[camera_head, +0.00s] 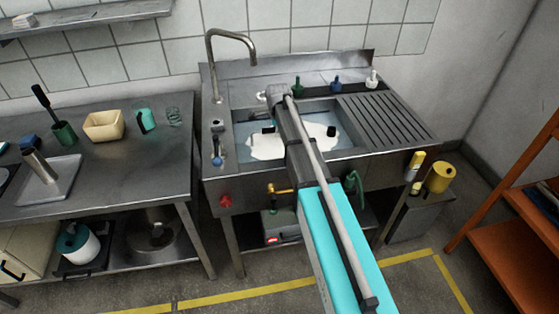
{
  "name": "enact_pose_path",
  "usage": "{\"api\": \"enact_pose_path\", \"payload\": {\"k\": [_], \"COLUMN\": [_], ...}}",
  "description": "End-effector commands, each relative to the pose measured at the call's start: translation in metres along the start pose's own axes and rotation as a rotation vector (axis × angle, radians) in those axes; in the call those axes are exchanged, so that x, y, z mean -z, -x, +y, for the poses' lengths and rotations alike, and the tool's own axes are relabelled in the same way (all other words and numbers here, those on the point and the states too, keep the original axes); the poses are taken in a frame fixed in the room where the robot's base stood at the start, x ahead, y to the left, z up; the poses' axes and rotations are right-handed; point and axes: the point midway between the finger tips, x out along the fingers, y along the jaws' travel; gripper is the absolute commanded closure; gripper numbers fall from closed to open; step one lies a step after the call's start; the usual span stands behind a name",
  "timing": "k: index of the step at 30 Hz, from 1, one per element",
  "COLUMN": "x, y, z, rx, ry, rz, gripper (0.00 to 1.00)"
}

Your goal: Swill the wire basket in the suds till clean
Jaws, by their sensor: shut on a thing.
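My arm reaches over the front edge and across the basin, covering part of the water and suds. My gripper is hidden behind the arm, so its jaws and anything in them do not show. A small dark piece (268,130) shows at the suds left of the arm, and another dark piece (331,131) to the right; I cannot tell what they belong to. I cannot make out the wire basket in the basin.
A curved tap (230,34) rises behind the sink. Three small bottles (336,84) stand along its back, with a ribbed drainboard (390,116) at right. The left steel table (112,166) bears a cream tub (104,126) and a small see-through item (173,117). An orange shelf (520,230) stands right.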

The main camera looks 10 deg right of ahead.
Motion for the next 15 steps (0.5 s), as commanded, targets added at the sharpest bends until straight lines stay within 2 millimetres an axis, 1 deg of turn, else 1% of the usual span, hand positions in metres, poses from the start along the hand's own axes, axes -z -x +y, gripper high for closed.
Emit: {"api": "enact_pose_path", "payload": {"k": [5, 15], "x": [0.000, 0.000], "y": [0.006, 0.027], "z": [-0.001, -0.005], "rx": [0.000, 0.000], "ry": [0.000, 0.000], "rz": [0.000, 0.000], "gripper": [1.00, 1.00]}}
